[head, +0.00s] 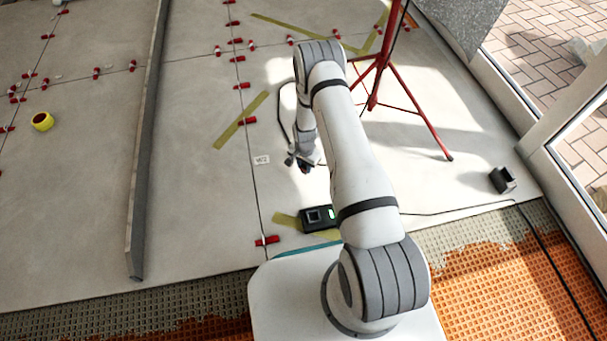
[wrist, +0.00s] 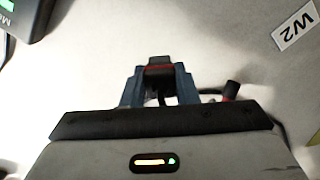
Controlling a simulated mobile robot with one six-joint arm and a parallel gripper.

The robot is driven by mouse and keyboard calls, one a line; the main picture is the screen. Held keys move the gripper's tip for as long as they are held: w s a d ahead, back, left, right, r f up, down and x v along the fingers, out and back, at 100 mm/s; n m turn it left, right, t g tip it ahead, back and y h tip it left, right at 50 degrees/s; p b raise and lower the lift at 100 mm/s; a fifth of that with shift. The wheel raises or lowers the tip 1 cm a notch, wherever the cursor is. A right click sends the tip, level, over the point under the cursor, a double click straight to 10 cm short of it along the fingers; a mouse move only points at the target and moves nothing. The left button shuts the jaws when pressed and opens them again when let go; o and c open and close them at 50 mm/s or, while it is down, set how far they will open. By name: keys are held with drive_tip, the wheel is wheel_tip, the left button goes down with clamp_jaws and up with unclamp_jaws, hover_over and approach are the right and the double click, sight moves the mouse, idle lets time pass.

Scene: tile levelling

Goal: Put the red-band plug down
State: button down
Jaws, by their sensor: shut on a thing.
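My gripper (head: 305,167) is low over the grey tiled floor, left of my forearm in the head view. In the wrist view its two blue-grey fingers (wrist: 160,88) are shut on a dark plug with a red band, the red-band plug (wrist: 160,68). Whether the plug touches the floor cannot be told. A second dark cylindrical end (wrist: 231,90) with a reddish part shows right of the fingers, beside a dark cable. A paper label marked W2 (head: 262,160) lies on the floor near my gripper; it is also at upper right in the wrist view (wrist: 297,27).
A black device (head: 318,217) with a green light lies near my base. A red tripod (head: 375,85) stands behind. A long grey bar (head: 146,150) lies left. Several red clips mark the tile joints. A yellow roll (head: 42,121) and a dark block (head: 502,180) lie farther out.

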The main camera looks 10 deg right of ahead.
sight(304, 172)
drive_tip(key=shift+f+b, duration=0.7)
drive_tip(key=shift+f, duration=1.1)
drive_tip(key=shift+f, duration=0.1)
drive_tip(key=shift+f, duration=0.15)
drive_tip(key=c, duration=1.1)
unclamp_jaws()
